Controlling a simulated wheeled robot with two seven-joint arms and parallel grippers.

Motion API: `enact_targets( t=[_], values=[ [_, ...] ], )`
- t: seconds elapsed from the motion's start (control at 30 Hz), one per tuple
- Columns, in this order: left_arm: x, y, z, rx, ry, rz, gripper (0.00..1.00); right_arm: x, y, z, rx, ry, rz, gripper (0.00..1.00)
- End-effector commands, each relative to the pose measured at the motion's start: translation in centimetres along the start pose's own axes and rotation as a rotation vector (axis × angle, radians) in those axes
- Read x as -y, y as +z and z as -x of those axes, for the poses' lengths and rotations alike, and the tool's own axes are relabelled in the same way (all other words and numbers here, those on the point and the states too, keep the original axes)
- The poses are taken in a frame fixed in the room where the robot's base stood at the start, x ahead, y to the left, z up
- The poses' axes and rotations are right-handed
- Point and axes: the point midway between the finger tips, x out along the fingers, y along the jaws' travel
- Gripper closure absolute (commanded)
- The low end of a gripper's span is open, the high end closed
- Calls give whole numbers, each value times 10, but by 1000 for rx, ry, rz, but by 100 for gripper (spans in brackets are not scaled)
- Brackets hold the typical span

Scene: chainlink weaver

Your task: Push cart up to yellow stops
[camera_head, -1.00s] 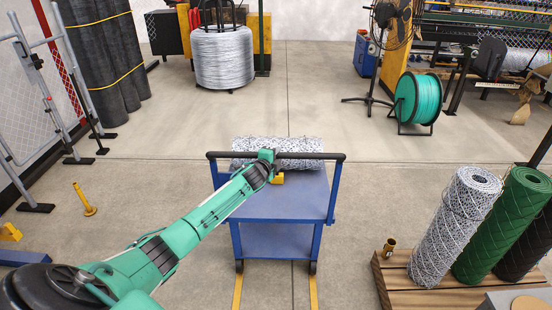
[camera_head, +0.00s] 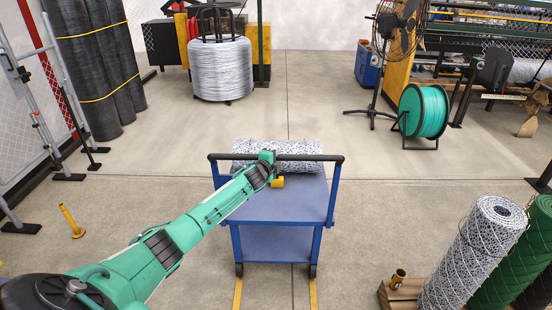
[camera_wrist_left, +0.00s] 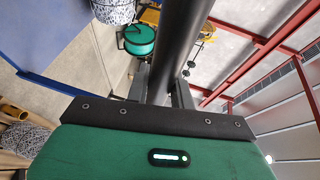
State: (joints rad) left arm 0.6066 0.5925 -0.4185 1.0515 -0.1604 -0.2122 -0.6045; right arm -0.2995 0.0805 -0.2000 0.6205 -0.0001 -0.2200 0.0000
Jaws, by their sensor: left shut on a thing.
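The blue cart (camera_head: 275,205) stands ahead of me with a dark handle bar (camera_head: 312,157) across its near top. A roll of wire mesh (camera_head: 243,149) lies across its far end, partly behind the bar. My left gripper (camera_head: 267,160) is at the bar, left of its middle. In the left wrist view, its fingers (camera_wrist_left: 162,88) are shut around the dark bar (camera_wrist_left: 185,35). I cannot make out yellow stops on the floor ahead of the cart. My right gripper is out of view.
Yellow floor lines (camera_head: 238,291) run back from the cart's wheels. A yellow post (camera_head: 71,221) stands at left, and mesh rolls (camera_head: 468,254) on a pallet at right. The wire coil (camera_head: 222,70), fan and green reel (camera_head: 425,111) stand farther off. Floor beyond the cart is clear.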

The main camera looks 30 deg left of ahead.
Motion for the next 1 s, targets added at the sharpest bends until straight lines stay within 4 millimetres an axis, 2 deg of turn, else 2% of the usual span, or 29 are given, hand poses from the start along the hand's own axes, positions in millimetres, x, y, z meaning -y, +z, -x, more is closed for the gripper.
enact_targets(
  t=[0.33,0.37,0.47,0.8,1.0],
  values=[
    [5,2,-1,2,-7,-1,100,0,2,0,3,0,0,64],
    [5,2,-1,2,-7,-1,75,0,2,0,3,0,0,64],
    [5,2,-1,3,-6,-1,55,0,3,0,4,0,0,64],
    [3,1,1,2,-3,-1,55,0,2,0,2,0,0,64],
    [1,1,14,1,-3,-1,55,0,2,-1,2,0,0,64]
  ],
)
